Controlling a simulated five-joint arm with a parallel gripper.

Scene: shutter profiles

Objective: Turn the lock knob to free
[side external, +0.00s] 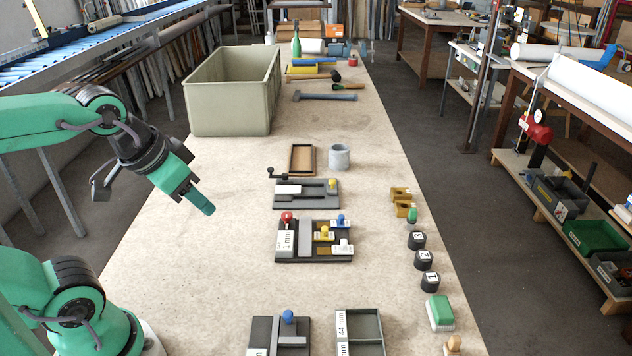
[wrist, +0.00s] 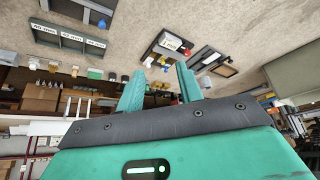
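My gripper (side external: 203,208) hangs in free air left of the fixtures, tilted down to the right. In the wrist view its two green fingers (wrist: 158,70) stand apart with nothing between them. A dark fixture labelled "1 mm" (side external: 300,253) carries a red knob (side external: 287,217), a blue knob (side external: 341,219), a yellow knob (side external: 324,233) and a white knob (side external: 343,243). Behind it a grey fixture (side external: 322,203) has a black knob (side external: 271,171) on an arm at its left. A front fixture (side external: 265,330) bears another blue knob (side external: 288,316). I cannot tell which is the lock knob.
A large grey-green bin (side external: 232,108) stands at the back left of the table (side external: 190,270). A grey cup (side external: 340,157) and brown tray (side external: 302,159) sit behind the fixtures. Black numbered knobs (side external: 423,259) line the right edge. The table between my gripper and the fixtures is clear.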

